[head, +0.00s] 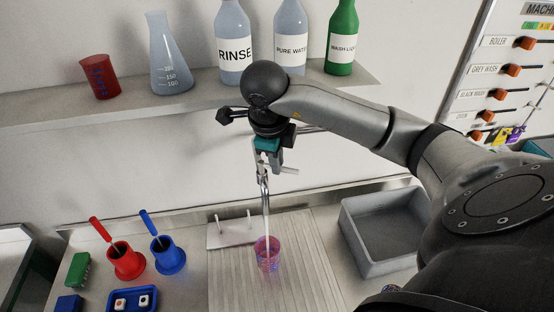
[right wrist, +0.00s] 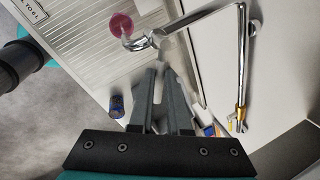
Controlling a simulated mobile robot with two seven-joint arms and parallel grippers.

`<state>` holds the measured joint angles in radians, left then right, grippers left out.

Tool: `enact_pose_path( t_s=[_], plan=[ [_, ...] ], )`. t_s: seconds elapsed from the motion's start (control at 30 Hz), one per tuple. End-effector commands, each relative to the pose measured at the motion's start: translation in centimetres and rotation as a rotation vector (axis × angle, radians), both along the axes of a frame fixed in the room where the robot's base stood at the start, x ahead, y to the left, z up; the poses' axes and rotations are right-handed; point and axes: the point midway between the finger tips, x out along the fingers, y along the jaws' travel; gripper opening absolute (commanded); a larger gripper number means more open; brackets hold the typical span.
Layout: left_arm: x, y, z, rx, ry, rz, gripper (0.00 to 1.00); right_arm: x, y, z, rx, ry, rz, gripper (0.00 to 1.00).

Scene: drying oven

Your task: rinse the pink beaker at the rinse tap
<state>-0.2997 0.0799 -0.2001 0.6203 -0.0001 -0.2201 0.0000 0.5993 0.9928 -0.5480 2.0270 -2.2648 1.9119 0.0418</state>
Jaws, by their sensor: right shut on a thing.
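The pink beaker (head: 268,258) stands upright on the ribbed drainboard (head: 225,280), under the spout of the chrome rinse tap (head: 263,187). A pale stream (head: 267,222) runs from the spout down into the beaker. My right gripper (head: 272,165) is above and behind the beaker, at the top of the tap, with its jaws shut on part of it; the exact part is hard to see. In the right wrist view, the fingers (right wrist: 167,75) lie close together below the tap pipe (right wrist: 195,25), and the beaker (right wrist: 122,25) shows beside the spout. My left gripper is not in view.
A grey basin (head: 352,235) stands right of the drainboard. Red (head: 126,262) and blue (head: 167,258) holders with sticks stand left. The shelf behind carries a red beaker (head: 100,77), a flask (head: 168,65) and bottles. My right arm crosses the right side.

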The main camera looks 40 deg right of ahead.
Motion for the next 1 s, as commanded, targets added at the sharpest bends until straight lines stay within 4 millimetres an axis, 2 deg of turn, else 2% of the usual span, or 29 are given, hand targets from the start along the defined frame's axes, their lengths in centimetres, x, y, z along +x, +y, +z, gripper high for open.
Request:
enact_pose_path(
  t_s=[0.37, 0.63, 1.0],
  plan=[
    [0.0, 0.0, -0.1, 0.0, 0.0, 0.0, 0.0, -0.3, 0.3, -0.4, 0.005, 0.014, 0.013, 0.0],
    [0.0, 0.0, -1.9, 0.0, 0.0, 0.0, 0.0, 0.0, -0.4, -0.6, 0.003, 0.013, 0.173, 0.0],
    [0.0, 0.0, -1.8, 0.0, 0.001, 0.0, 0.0, 0.0, -0.4, -0.4, 0.006, 0.016, 0.189, 0.0]
  ],
)
